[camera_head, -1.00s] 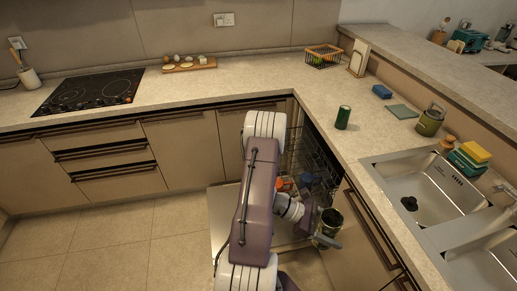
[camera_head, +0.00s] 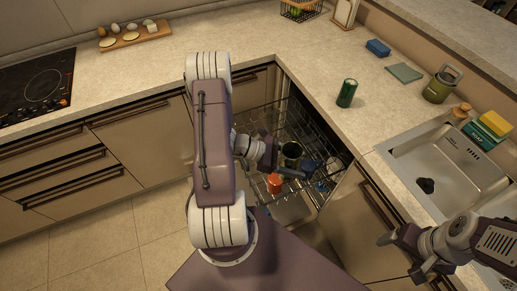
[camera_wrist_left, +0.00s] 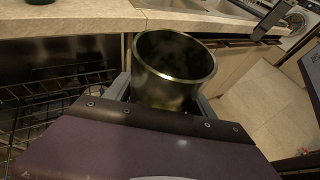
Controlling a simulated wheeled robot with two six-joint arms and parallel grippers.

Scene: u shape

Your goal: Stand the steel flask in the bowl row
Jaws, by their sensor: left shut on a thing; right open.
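The steel flask (camera_head: 291,150) is a dark, open-topped cylinder with a shiny rim. My left gripper (camera_head: 288,163) is shut on it and holds it over the pulled-out dishwasher rack (camera_head: 255,122). In the left wrist view the flask (camera_wrist_left: 175,62) stands between the fingers, its mouth facing the camera; its lower part is hidden by the gripper. The rack's wires show to the left there, and I cannot tell how high the flask is above them. My right gripper (camera_head: 410,252) is open and empty at the lower right, in front of the cabinets.
An orange-red cup (camera_head: 274,183) is in the rack, close to my left gripper. A green can (camera_head: 347,93), a blue sponge (camera_head: 378,48) and an olive jug (camera_head: 441,84) stand on the counter. The sink (camera_head: 445,165) is at right. Open floor lies at left.

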